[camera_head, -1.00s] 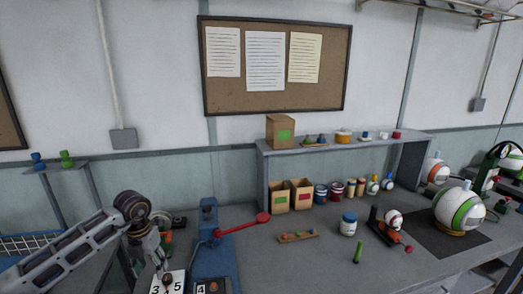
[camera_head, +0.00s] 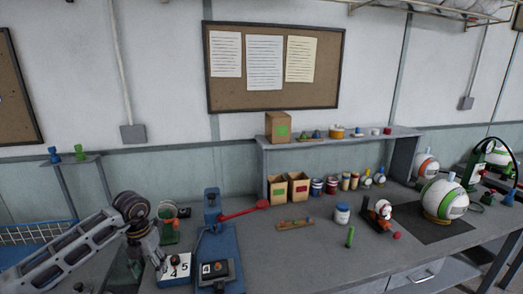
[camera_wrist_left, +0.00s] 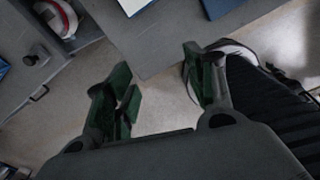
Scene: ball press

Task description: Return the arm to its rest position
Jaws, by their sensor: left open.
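My left arm comes in from the left in the head view, bent at a dark round joint. Its gripper (camera_head: 160,266) points down beside a white numbered block (camera_head: 180,264) near the table's front edge; its fingertips are hard to make out there. In the left wrist view the gripper (camera_wrist_left: 160,85) has its two dark green fingers apart, with nothing between them. Floor and a table edge show beyond the fingers. My right gripper is in neither view.
A blue press (camera_head: 213,240) with a red lever (camera_head: 245,211) stands right of the arm. A grey shelf (camera_head: 350,141) with boxes and jars is behind. A striped ball (camera_head: 444,199) sits on a dark mat (camera_head: 418,231) at right. A wire basket (camera_head: 35,235) is at left.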

